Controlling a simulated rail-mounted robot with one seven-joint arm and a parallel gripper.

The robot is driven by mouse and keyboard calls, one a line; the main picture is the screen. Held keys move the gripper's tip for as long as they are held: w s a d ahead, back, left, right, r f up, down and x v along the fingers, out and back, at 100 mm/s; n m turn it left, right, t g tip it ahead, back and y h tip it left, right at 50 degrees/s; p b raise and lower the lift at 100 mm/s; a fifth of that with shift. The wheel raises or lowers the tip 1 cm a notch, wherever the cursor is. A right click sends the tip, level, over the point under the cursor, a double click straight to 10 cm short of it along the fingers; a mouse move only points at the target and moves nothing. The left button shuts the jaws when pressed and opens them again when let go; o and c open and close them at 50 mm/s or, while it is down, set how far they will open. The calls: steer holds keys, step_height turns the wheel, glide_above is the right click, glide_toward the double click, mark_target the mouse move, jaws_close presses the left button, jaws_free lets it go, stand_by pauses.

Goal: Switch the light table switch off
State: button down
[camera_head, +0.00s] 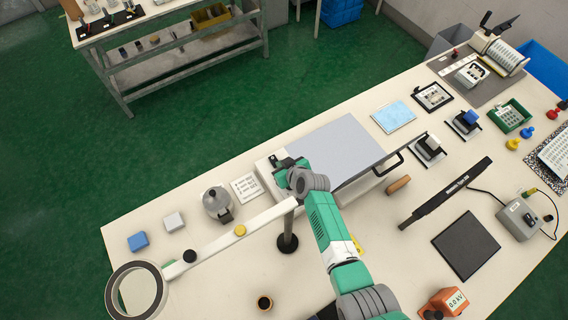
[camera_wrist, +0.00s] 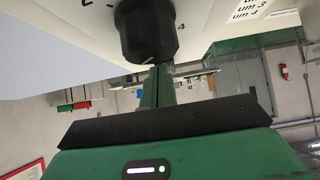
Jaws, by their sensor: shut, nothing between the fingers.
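The light table (camera_head: 340,146) is a pale box with a flat grey-blue top panel, in the middle of the bench in the head view. My gripper (camera_head: 284,164) is at its left end, above or against the pale end strip; the arm hides part of that end. In the wrist view my gripper (camera_wrist: 160,72) is shut and empty, its green fingers together. Their tips appear close to a round black knob (camera_wrist: 146,32) with printed numbers around it on a pale surface. Whether they touch it I cannot tell. I cannot make out a separate on-off switch in either view.
A ring magnifier (camera_head: 137,292) on a long pale arm lies left of my arm, with a dark post (camera_head: 288,242) close by. A grey round pot (camera_head: 217,203) and a printed card (camera_head: 246,188) lie left of the light table. Bare bench shows in front.

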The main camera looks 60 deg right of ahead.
steer(key=shift+r+p, duration=0.55)
steer(key=shift+r, duration=0.2)
steer(key=shift+r, duration=0.2)
steer(key=p+v, duration=0.4)
steer(key=v, duration=0.9)
steer(key=shift+w+r+p, duration=0.2)
steer(key=shift+r+p, duration=0.05)
steer(key=shift+p, duration=0.05)
steer(key=shift+d, duration=0.15)
